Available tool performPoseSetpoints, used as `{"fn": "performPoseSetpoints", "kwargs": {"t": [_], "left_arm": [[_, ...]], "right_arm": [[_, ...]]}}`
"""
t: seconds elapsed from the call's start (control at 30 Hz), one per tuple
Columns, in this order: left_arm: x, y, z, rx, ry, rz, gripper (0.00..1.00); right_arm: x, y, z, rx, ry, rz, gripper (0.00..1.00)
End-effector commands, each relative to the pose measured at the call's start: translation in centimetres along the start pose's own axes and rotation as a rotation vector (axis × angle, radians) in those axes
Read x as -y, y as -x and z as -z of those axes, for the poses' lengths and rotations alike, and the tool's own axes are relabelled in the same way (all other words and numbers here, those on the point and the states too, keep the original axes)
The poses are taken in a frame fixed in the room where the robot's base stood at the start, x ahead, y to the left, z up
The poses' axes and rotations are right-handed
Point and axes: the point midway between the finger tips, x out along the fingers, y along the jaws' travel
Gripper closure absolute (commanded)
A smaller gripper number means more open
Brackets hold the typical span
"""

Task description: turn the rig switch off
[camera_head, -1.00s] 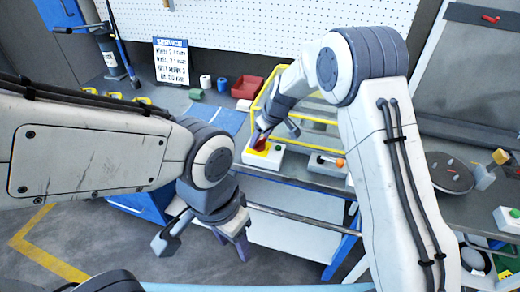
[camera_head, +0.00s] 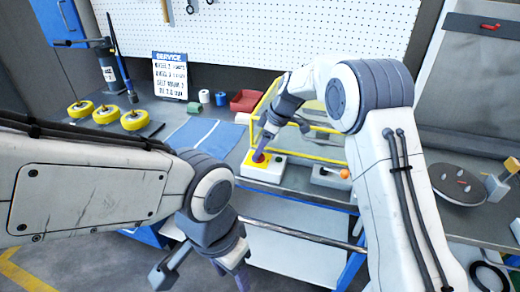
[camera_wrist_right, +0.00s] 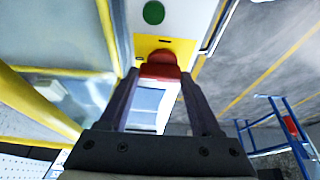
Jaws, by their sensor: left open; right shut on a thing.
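A white box with a yellow top panel (camera_head: 260,172) stands on the bench and carries a red knob (camera_head: 260,157). My right gripper (camera_head: 264,150) reaches down to it from above. In the right wrist view, the red knob (camera_wrist_right: 162,66) sits between the fingertips, which are shut on it. A green button (camera_wrist_right: 154,13) is on the same box, beyond the knob. A second box (camera_head: 327,177) with an orange ball lever (camera_head: 345,174) stands to the right. My left gripper (camera_head: 202,277) is open and empty in front of the bench, low in the view.
A yellow-framed guard (camera_head: 310,157) stands right behind the boxes. Yellow wheels (camera_head: 107,115), a service sign (camera_head: 170,76) and a red bin (camera_head: 246,101) are farther left. A round dark plate (camera_head: 458,184) lies on the right.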

Motion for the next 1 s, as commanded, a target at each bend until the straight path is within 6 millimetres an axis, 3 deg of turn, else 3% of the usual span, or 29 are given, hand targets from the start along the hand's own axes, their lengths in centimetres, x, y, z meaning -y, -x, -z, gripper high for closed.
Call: {"fn": "performPoseSetpoints", "kwargs": {"t": [0.3,0.33,0.4,0.77,1.0], "left_arm": [[0.0,0.0,0.0,0.0,0.0,0.0,0.5],[0.0,0.0,0.0,0.0,0.0,0.0,0.5],[0.0,0.0,0.0,0.0,0.0,0.0,0.5],[0.0,-0.1,0.0,0.0,0.0,0.0,0.5],[0.1,-0.7,0.0,0.0,0.0,0.0,0.5]], "right_arm": [[-0.1,0.1,0.0,-0.001,0.004,-0.003,0.91],[-0.1,0.1,0.0,-0.001,0.004,-0.003,0.24],[-0.1,0.1,0.0,-0.001,0.003,-0.003,0.05],[-0.1,0.4,0.0,-0.001,0.001,-0.002,0.05],[-0.2,4.3,0.0,-0.003,0.003,-0.006,0.05]]}}
